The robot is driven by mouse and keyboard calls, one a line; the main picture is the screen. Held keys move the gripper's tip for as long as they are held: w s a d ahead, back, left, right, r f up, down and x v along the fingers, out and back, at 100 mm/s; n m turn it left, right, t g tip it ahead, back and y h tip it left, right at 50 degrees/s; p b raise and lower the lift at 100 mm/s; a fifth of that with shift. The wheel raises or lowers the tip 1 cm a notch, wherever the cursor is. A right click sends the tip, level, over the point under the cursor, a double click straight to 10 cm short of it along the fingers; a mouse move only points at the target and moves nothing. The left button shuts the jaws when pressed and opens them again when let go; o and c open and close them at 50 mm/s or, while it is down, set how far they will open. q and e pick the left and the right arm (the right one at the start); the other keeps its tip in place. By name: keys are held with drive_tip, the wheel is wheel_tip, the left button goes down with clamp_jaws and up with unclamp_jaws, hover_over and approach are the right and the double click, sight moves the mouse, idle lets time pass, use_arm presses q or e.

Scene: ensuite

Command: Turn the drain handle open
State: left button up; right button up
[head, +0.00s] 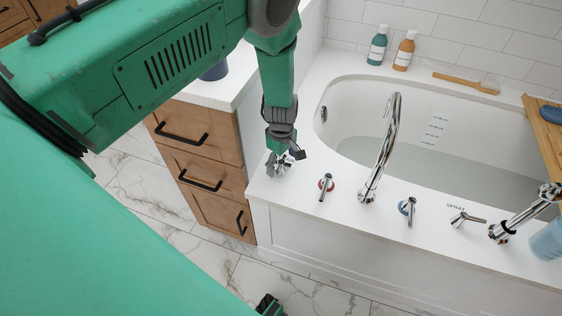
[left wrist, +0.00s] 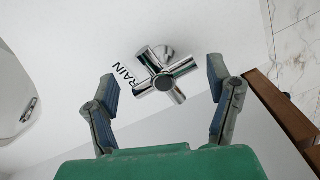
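The drain handle (head: 281,168) is a chrome cross knob on the white tub deck, at its left end. The left wrist view shows the handle (left wrist: 163,78) up close, with the letters RAIN beside it. My left gripper (head: 285,155) is at the handle and partly covers it in the head view. In the left wrist view my left gripper (left wrist: 160,80) is open, with one finger on each side of the handle and visible gaps between. A small green and black part of mine shows at the head view's bottom edge; I cannot tell whether it is the right gripper.
Right of the drain handle stand a red-ringed tap handle (head: 326,186), a tall spout (head: 385,150), a blue-ringed handle (head: 408,208) and a spray lever (head: 466,218). Wooden drawers (head: 205,165) are at left. The bathtub (head: 440,130) holds water.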

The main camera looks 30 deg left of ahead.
sight(282, 161)
use_arm(q)
drive_tip(key=shift+r, duration=0.35)
wheel_tip(282, 161, up, 11)
idle(0.3)
idle(0.5)
